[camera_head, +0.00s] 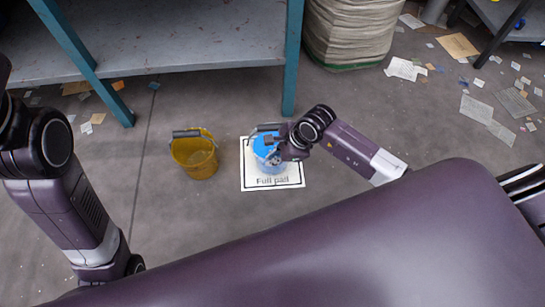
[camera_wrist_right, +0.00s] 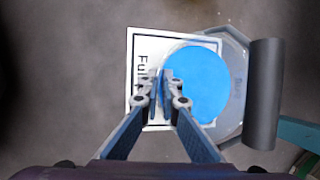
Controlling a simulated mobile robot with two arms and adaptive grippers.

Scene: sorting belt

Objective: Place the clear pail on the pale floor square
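The clear pail (camera_head: 267,161), blue on top, stands over the pale floor square (camera_head: 246,176), a white sheet with a black border marked "Full pail". It shows from above in the right wrist view (camera_wrist_right: 205,90), with its dark handle grip (camera_wrist_right: 263,93) folded to the right. My right gripper (camera_head: 276,147) is at the pail's upper edge. In the right wrist view its fingers (camera_wrist_right: 160,82) are close together, straddling the rim. Whether the pail's base touches the square is hidden. My left arm is at the left, its gripper out of view.
A yellow pail (camera_head: 196,158) stands on the floor left of the square. A grey bench with teal legs (camera_head: 292,60) is behind. A large pale sack (camera_head: 350,30) and scattered papers (camera_head: 478,108) lie at the back right.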

